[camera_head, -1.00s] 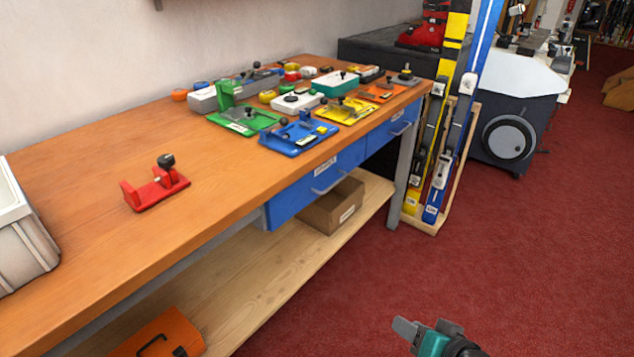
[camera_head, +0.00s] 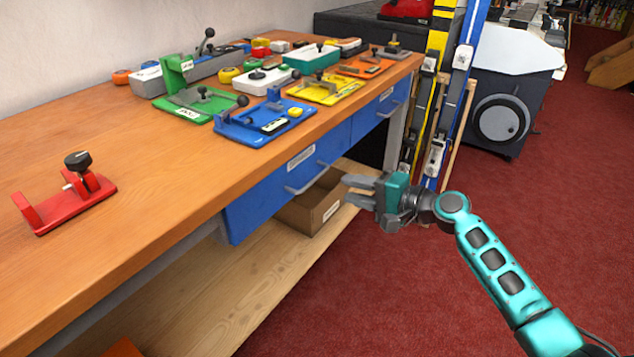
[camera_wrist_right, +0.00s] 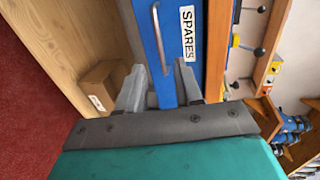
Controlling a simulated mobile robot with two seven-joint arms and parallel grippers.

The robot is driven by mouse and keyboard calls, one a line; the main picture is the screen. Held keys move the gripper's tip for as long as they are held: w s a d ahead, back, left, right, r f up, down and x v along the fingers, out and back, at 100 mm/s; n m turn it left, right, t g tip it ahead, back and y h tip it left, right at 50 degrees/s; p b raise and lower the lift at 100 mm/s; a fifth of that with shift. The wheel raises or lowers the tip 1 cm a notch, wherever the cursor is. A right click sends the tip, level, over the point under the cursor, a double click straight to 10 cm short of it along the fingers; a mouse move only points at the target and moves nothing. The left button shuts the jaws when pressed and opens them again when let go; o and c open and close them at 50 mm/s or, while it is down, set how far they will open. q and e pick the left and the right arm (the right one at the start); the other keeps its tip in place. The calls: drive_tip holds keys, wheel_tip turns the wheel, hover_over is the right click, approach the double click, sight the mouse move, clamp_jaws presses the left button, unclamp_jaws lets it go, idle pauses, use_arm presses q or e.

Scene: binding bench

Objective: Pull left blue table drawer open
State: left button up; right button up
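The left blue drawer (camera_head: 262,199) sits under the wooden bench top and looks shut. Its silver bar handle (camera_head: 308,179) is on the front, below a white label. In the right wrist view the drawer front (camera_wrist_right: 183,72) shows the label "SPARES", and the handle (camera_wrist_right: 161,40) lies ahead, between the lines of the fingers. My right gripper (camera_head: 352,191) is open and empty, its fingers pointing at the handle from the right, a little short of it. The open fingers also show in the right wrist view (camera_wrist_right: 160,82). My left gripper is out of view.
A second blue drawer (camera_head: 380,108) is farther right. A cardboard box (camera_head: 312,204) stands on the lower shelf (camera_head: 240,290) below the drawer. Skis (camera_head: 462,75) stand beyond the bench end. Red carpet (camera_head: 400,295) in front is free.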

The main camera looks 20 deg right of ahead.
drive_tip(key=b+x, duration=0.1)
drive_tip(key=x, duration=0.8)
drive_tip(key=shift+w+b, duration=0.2)
drive_tip(key=shift+b, duration=0.2)
drive_tip(key=shift+a, duration=0.15)
drive_tip(key=shift+c, duration=0.3)
clamp_jaws()
drive_tip(key=shift+f, duration=0.1)
